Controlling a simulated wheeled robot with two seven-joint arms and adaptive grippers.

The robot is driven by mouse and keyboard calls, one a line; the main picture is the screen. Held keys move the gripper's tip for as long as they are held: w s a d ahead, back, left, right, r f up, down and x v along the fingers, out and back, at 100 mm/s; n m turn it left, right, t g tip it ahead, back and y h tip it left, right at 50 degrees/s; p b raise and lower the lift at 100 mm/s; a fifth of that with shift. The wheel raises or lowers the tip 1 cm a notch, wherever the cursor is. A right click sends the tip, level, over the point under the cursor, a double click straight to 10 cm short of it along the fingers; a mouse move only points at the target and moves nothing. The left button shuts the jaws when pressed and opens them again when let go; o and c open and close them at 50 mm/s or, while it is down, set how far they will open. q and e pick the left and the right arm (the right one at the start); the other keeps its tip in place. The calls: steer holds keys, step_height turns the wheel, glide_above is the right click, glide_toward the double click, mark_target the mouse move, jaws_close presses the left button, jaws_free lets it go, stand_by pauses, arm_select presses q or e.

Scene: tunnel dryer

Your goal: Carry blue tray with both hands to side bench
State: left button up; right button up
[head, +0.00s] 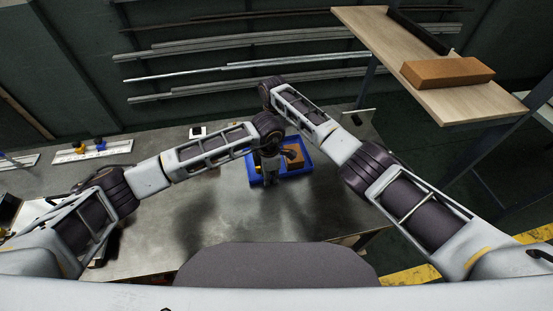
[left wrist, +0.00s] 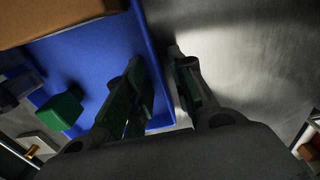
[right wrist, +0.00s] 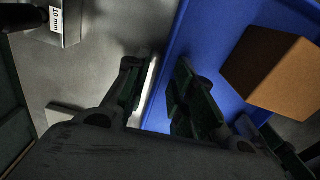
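The blue tray (head: 297,172) lies on the grey metal table, holding a brown block (head: 293,153). My left gripper (head: 270,168) is at the tray's left side. In the left wrist view, its fingers (left wrist: 157,62) are apart, one over the blue tray floor (left wrist: 85,50) and one outside, with the tray's edge between them. In the right wrist view, my right gripper's fingers (right wrist: 158,75) are also apart on either side of the tray's edge (right wrist: 172,50); the brown block (right wrist: 270,70) is beyond. My right gripper is hidden behind the arms in the head view.
A wooden-topped side bench (head: 420,62) stands at the upper right. An orange-brown block (head: 447,72) and a dark bar (head: 418,30) lie on it. A rack (head: 92,150) with blue and yellow parts is at the table's left. The table's front middle (head: 215,215) is clear.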

arm_select(q)
jaws_close()
arm_select(e)
jaws_close()
arm_select(q)
steer(key=shift+r, duration=0.25)
arm_select(e)
steer(key=shift+r, duration=0.2)
